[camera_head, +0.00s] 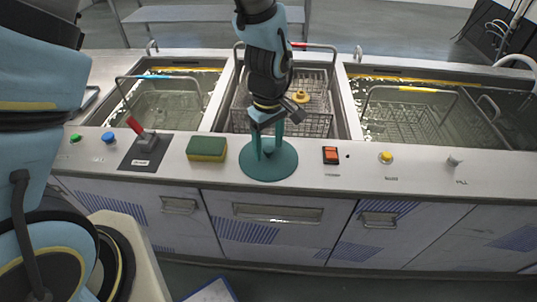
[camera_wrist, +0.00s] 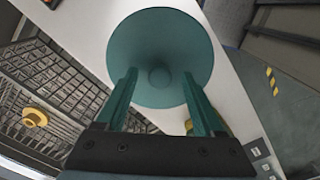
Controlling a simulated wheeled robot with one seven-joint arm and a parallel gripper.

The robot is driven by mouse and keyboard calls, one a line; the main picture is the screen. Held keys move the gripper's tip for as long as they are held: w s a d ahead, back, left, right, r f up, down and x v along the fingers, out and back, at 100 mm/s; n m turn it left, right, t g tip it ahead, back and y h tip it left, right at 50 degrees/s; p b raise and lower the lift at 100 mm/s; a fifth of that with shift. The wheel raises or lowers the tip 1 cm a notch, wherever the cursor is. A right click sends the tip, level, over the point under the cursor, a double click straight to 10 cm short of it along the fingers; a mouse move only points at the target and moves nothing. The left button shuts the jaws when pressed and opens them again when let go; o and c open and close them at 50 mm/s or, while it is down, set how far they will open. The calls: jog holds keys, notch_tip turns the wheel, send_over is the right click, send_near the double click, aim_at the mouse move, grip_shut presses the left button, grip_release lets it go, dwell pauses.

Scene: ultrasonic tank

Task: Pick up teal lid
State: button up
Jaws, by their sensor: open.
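The teal lid (camera_head: 283,166) is a round disc lying on the front ledge of the tank counter. In the wrist view the lid (camera_wrist: 160,40) fills the upper middle, with a small round knob at its centre. My gripper (camera_head: 268,152) is above the lid, pointing down, with its teal fingers apart. In the wrist view my gripper (camera_wrist: 158,85) has one finger on each side of the knob. Whether the fingers touch the lid is hard to tell.
A green and yellow sponge (camera_head: 206,149) lies left of the lid, and a red switch (camera_head: 331,155) is to its right. Behind is the middle tank with a wire basket (camera_head: 312,123) and a yellow item (camera_head: 300,97). A lever box (camera_head: 146,143) stands further left.

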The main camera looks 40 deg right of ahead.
jog(key=shift+c, duration=0.3)
jog(key=c, duration=1)
grip_shut()
jog(key=shift+r, duration=0.15)
